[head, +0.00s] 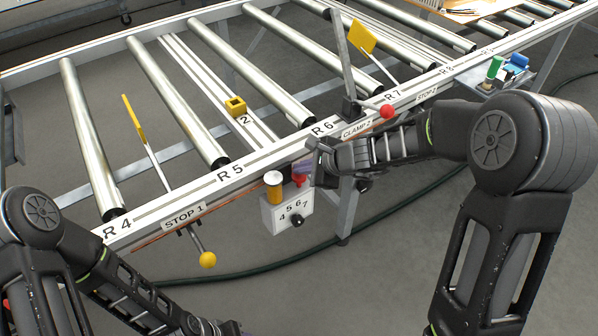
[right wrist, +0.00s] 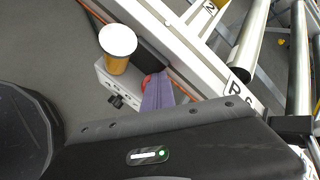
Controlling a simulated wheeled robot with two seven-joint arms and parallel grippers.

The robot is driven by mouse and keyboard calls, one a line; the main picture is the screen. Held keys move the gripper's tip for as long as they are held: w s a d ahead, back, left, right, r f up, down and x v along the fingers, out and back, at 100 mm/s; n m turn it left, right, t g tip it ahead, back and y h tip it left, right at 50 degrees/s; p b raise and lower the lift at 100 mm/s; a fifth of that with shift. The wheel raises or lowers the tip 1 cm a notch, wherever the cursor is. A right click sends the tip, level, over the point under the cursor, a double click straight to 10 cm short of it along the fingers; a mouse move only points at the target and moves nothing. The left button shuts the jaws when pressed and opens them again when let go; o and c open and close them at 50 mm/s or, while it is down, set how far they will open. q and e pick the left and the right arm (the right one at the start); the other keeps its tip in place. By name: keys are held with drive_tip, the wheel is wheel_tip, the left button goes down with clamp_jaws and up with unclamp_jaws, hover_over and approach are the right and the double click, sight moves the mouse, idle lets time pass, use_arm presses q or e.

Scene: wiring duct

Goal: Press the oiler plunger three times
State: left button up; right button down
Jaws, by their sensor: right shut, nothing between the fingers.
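The oiler is a white box (head: 285,216) on the side of the conveyor rail, with a black knob and the marks 4 5 6 7. It carries an amber cup (head: 274,190) with a pale top and a red plunger (head: 299,181). My right gripper (head: 303,168) is shut and empty, its purple fingertips just above the red plunger. In the right wrist view the purple fingertips (right wrist: 157,92) partly cover the red plunger (right wrist: 147,82); I cannot tell whether they touch. My left gripper (head: 222,327) is low at the bottom edge, its fingers unclear.
The conveyor rail (head: 230,172) runs along behind the oiler. A yellow-balled lever (head: 207,260) hangs at STOP 1, and a red-balled lever (head: 387,111) stands by CLAMP 2. Floor in front is open, crossed by a dark hose.

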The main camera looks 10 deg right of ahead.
sight(303, 177)
drive_tip(key=shift+f, duration=0.25)
idle(0.3)
drive_tip(key=shift+r+p, duration=1.2)
drive_tip(key=shift+r, duration=0.25)
wheel_tip(303, 177, up, 5)
drive_tip(key=p, duration=0.4)
drive_tip(key=shift+p, duration=0.3)
drive_tip(key=shift+d, duration=0.1)
idle(1.7)
